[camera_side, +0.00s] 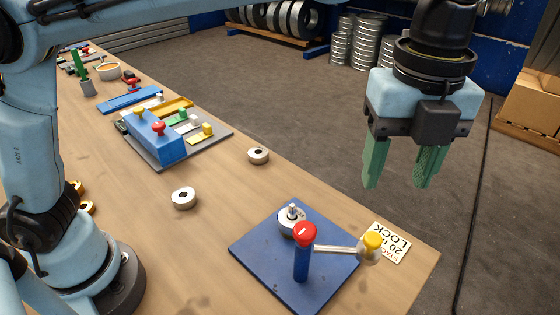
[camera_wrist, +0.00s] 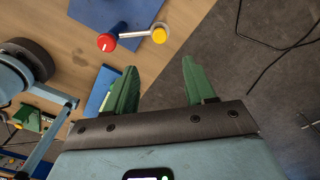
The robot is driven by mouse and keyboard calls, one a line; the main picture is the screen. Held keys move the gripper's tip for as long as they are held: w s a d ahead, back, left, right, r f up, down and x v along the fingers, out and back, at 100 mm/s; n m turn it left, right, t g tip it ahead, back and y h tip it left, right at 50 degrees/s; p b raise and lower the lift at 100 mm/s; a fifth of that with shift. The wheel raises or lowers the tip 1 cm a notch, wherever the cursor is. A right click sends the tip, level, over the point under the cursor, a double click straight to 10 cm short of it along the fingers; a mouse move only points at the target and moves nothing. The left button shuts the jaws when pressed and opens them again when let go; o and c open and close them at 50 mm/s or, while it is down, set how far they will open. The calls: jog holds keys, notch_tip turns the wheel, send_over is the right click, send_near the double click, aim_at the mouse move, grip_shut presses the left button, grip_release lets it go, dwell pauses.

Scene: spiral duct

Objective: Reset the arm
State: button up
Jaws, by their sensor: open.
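My gripper (camera_side: 402,168) hangs in the air at the upper right of the side view, its two green fingers pointing down and apart. It is open with nothing between the fingers. It is beyond the table's edge, above the floor. In the wrist view the fingers (camera_wrist: 160,80) also stand apart and empty. My arm reaches from the left across the top of the side view.
A blue plate (camera_side: 262,262) holds a red-topped post (camera_side: 303,262), a lever with a yellow knob (camera_side: 371,243) and a ring on a peg (camera_side: 290,222). Two loose rings (camera_side: 184,198) (camera_side: 258,156) lie on the wooden table (camera_side: 215,240). A cardboard box (camera_side: 530,105) stands right.

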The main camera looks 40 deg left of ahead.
jog(key=w+a+f+n+t+h, duration=0.1)
jog(key=a+n+t, duration=0.1)
jog(key=a+n, duration=0.6)
jog(key=w+a+f+n+t, duration=0.1)
jog(key=a+f+n, duration=0.1)
jog(key=a+n, duration=0.6)
jog(key=s+a+f+n+t, duration=0.2)
jog(key=s+a+f+n, duration=0.1)
jog(key=a+n, duration=0.2)
jog(key=s+a+f+n+t+y, duration=0.1)
jog(key=s+a+f+n+t, duration=0.1)
jog(key=a+n, duration=0.4)
jog(key=s+a+f, duration=0.1)
jog(key=a+f, duration=0.1)
jog(key=a, duration=0.1)
jog(key=shift+a+f, duration=0.3)
jog(key=shift+a, duration=0.05)
